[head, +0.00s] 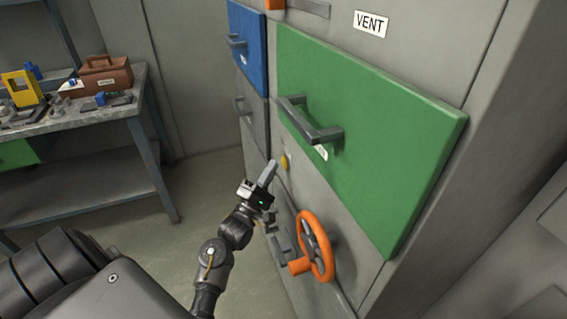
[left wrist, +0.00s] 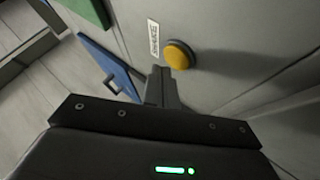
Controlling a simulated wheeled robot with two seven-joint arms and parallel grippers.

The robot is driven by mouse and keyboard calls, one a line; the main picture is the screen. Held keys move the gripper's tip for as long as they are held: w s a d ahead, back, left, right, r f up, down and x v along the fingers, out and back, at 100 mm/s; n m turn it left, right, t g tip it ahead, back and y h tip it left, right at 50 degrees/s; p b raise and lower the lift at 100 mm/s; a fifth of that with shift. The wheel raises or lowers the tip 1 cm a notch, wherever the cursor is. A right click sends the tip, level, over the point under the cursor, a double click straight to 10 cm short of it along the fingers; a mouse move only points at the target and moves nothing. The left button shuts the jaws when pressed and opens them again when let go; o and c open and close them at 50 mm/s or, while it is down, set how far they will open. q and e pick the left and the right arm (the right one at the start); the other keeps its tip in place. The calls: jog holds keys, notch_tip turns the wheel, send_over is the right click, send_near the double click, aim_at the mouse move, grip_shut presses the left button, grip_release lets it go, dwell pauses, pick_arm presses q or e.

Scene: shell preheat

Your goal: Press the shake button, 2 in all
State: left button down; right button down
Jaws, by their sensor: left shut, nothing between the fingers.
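The yellow round button (head: 284,162) sits on the grey cabinet front, below the green door's lower left part. It also shows in the left wrist view (left wrist: 180,54), beside a small white label (left wrist: 153,38) whose text I cannot read surely. My left gripper (head: 270,170) is shut and empty, its fingertips just left of the button in the head view. In the left wrist view the fingertips (left wrist: 161,76) lie just below and left of the button; I cannot tell whether they touch it. My right gripper is not in view.
The green door (head: 385,125) has a protruding grey handle (head: 309,120) above the button. An orange wheel (head: 318,246) sticks out below it. A blue door (head: 247,45) is at upper left. A workbench (head: 60,122) with a brown toolbox (head: 104,79) stands at left.

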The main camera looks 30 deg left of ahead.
pick_arm(q)
jog(key=shift+w+d+r, duration=0.1)
jog(key=shift+w+d, duration=0.15)
jog(key=shift+w, duration=0.1)
jog(key=shift+w+d+p, duration=0.25)
jog(key=shift+w+p, duration=0.1)
dwell(0.7)
jog(key=shift+s+a, duration=0.1)
jog(key=shift+s, duration=0.05)
jog(key=shift+s+a+p, duration=0.35)
jog(key=shift+s+p, duration=0.15)
jog(key=shift+s, duration=0.05)
dwell(0.4)
jog(key=s+a+p, duration=0.1)
jog(key=s, duration=0.1)
jog(key=s+a+p, duration=0.1)
jog(key=s+a, duration=0.1)
jog(key=shift+s, duration=0.1)
